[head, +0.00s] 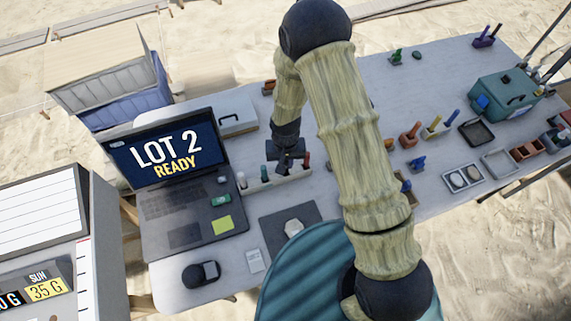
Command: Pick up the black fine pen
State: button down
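A pale pen stand (275,182) sits on the table right of the laptop. Several pens stand upright in it: a white one (240,180) at the left end, a green-topped one (264,173), and a red one (306,159) at the right end. My gripper (287,161) is directly over the stand, between the green-topped and red pens. A dark upright shape below it may be the black fine pen, but it blends with the dark fingers. I cannot tell whether the fingers are open or shut, or touch it.
An open laptop (190,205) reading "LOT 2 READY" stands left of the stand. A dark mat (270,238) with a pale lump (293,227) lies in front. Trays, small tools and a teal case (505,98) fill the right side. The table's back middle is mostly clear.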

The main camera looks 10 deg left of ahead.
notch_tip(320, 180, up, 9)
jog(key=shift+f+b, duration=0.15)
jog(key=shift+b, duration=0.4)
jog(key=shift+f, duration=0.1)
